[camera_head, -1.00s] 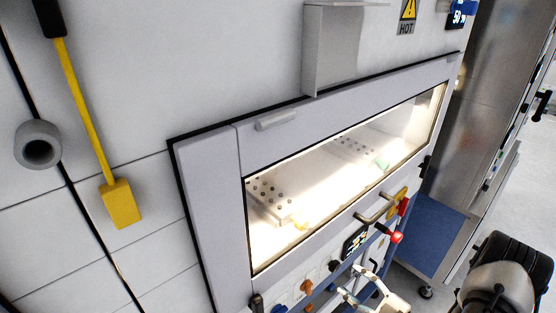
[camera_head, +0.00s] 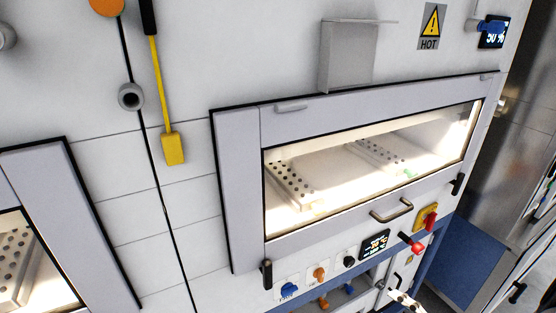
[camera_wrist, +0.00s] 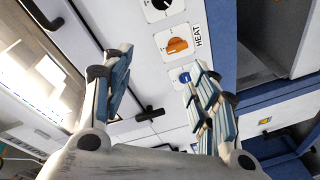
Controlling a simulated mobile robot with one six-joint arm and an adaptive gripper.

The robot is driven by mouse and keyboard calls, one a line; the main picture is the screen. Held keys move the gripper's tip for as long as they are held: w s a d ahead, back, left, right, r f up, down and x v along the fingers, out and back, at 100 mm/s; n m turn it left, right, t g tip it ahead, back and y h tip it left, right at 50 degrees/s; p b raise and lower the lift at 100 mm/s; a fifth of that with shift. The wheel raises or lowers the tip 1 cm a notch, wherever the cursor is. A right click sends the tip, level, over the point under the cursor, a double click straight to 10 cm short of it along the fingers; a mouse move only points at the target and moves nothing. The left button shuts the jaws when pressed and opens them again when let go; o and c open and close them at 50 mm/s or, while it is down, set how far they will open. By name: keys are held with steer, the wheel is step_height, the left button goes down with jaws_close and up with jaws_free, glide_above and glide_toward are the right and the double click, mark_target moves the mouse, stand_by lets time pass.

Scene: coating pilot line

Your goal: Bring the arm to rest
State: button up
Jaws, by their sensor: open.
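My gripper (camera_wrist: 158,95) shows in the wrist view with its two fingers spread apart and nothing between them. Beyond it is a white control panel with an orange knob (camera_wrist: 178,44) labelled HEAT, a black knob and a blue knob. In the head view only a small part of my gripper (camera_head: 402,300) shows at the bottom edge, below the lit oven (camera_head: 236,190). The oven door is shut, and its window shows perforated blocks inside. The rest of my arm is out of the head view.
The oven handle (camera_head: 392,210) and a red-handled switch (camera_head: 417,246) stick out from the front. A second lit oven (camera_head: 110,240) stands at the left. A yellow-bladed tool (camera_head: 173,148) hangs on the wall. A blue mat (camera_head: 450,258) lies at the right.

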steer(key=s+a+r+n+g+y+b, duration=0.1)
steer(key=s+a+r+n+g, duration=0.2)
steer(key=a+r+n+g, duration=0.75)
steer(key=s+a+r+n+g+b, duration=0.1)
steer(key=s+a+r+n+g, duration=0.2)
steer(key=a+n, duration=0.9)
steer(key=s+d+r+n+t+h+b, duration=0.1)
steer(key=s+n+h, duration=0.4)
steer(key=n, duration=1)
steer(key=s+d+r+n+t+h+b, duration=0.1)
steer(key=s+r+n+h, duration=0.4)
steer(key=n, duration=1.1)
steer(key=shift+s+d+r+t+b, duration=0.4)
steer(key=shift+s+t, duration=0.15)
steer(key=shift+t, duration=0.3)
steer(key=shift+n, duration=0.25)
